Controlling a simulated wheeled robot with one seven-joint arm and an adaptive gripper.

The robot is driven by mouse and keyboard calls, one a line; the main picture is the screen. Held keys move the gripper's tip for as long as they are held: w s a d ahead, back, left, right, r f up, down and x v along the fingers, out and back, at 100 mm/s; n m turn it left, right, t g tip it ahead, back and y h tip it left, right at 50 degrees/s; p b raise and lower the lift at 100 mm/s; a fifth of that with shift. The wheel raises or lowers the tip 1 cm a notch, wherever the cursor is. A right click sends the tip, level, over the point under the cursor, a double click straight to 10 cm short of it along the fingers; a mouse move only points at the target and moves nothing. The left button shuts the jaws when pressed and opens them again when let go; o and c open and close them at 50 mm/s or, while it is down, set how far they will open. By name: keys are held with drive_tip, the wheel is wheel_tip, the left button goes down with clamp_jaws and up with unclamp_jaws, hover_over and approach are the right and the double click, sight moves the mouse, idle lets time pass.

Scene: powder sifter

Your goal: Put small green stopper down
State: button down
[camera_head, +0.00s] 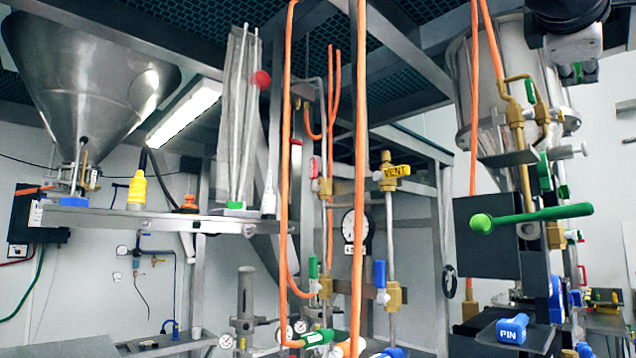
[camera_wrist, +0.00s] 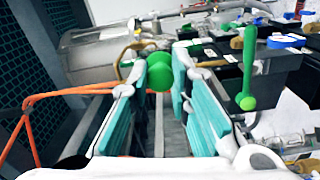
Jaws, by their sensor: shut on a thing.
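The small green stopper (camera_wrist: 158,74) shows in the wrist view as rounded bright green shapes between the tips of my gripper (camera_wrist: 165,82). The teal-padded fingers are shut on it. The stopper's lower end is not clear. In the head view, my gripper (camera_head: 576,72) is at the top right corner, high above the benchtop equipment and beside the steel vessel. A little green shows at its fingers there, but I cannot make out the stopper's shape.
A green lever with a ball end (camera_head: 530,217) juts out below my gripper; it also shows right of the fingers in the wrist view (camera_wrist: 248,68). A steel vessel (camera_head: 495,85) and brass valves stand close by. Orange hoses (camera_head: 361,180) hang mid-view. A blue PIN handle (camera_head: 511,328) sits lower right.

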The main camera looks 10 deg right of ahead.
drive_tip(key=w, duration=0.5)
drive_tip(key=w+f+p, duration=0.1)
drive_tip(key=w, duration=0.4)
drive_tip(key=w+p, duration=0.1)
drive_tip(key=w, duration=0.4)
drive_tip(key=shift+w+a+f, duration=0.15)
drive_tip(key=shift+a+f, duration=0.1)
drive_tip(key=shift+a, duration=0.1)
drive_tip(key=shift+w+f, duration=0.2)
drive_tip(key=shift+f, duration=1.6)
drive_tip(key=shift+f+b, duration=0.55)
drive_tip(key=shift+f, duration=0.2)
